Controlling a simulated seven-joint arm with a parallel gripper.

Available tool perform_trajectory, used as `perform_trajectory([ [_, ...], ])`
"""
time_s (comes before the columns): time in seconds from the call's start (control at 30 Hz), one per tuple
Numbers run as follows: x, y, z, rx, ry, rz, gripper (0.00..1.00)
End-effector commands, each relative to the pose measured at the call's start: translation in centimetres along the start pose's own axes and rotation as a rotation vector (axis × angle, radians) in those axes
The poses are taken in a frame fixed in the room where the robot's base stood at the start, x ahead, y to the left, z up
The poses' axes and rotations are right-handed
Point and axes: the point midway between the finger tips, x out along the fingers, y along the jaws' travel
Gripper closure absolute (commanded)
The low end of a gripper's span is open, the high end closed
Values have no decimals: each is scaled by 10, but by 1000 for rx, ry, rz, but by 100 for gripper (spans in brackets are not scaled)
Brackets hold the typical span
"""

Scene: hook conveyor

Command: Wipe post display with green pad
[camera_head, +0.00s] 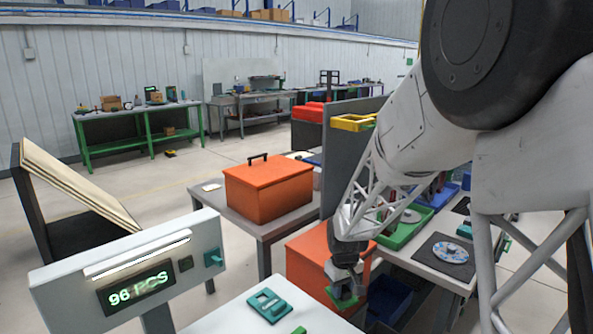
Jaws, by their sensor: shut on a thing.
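The post display (136,290) is a dark screen reading "96 PCS" in pale green, set in a tilted white panel (70,277) at the lower left. Its digits look partly smeared. My gripper (348,283) points down at the lower middle, to the right of the display and well apart from it. It is shut on a green pad (341,298), which is small and partly hidden by the fingers. The pad is near the right edge of a white table (232,317); its height above the surface is hard to tell.
A teal holder (268,305) and a green piece (299,331) are on the white table. A teal knob (213,258) sticks out of the panel's right end. Orange boxes (268,190) stand behind. A grey partition (345,150) rises beside my arm.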

Motion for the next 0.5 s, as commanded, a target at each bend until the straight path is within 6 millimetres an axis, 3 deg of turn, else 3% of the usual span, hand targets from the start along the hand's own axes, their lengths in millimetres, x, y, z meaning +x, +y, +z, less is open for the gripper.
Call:
perform_trajectory([
  [0.5,79,28,-35,105,-9,-2,88],
])
